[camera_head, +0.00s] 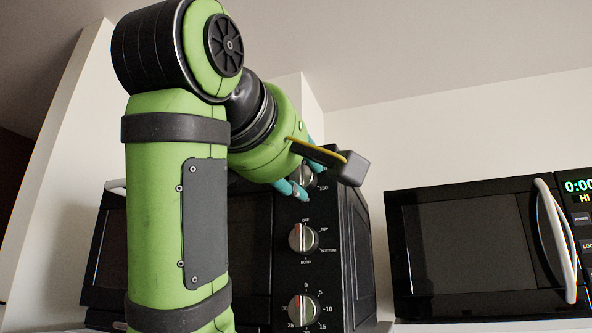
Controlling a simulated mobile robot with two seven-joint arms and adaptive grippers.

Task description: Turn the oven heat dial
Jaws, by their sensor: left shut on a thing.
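A black toaster oven (354,262) stands in the middle, with a column of three dials on its front panel. The top dial (303,176), with temperature-like numbers beside it, is the heat dial; it is partly hidden by my left gripper. My left gripper (297,187) reaches it from the upper left, its teal fingers shut on the dial. The middle dial (303,238) is marked off, top, bottom and both. The bottom dial (304,310) has a minute-like scale. My right gripper is not in view.
My green left arm hides much of the oven's door and left side. A black microwave (468,255) with a pale curved handle (556,240) stands to the right, with a gap between it and the oven. Pale walls are behind.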

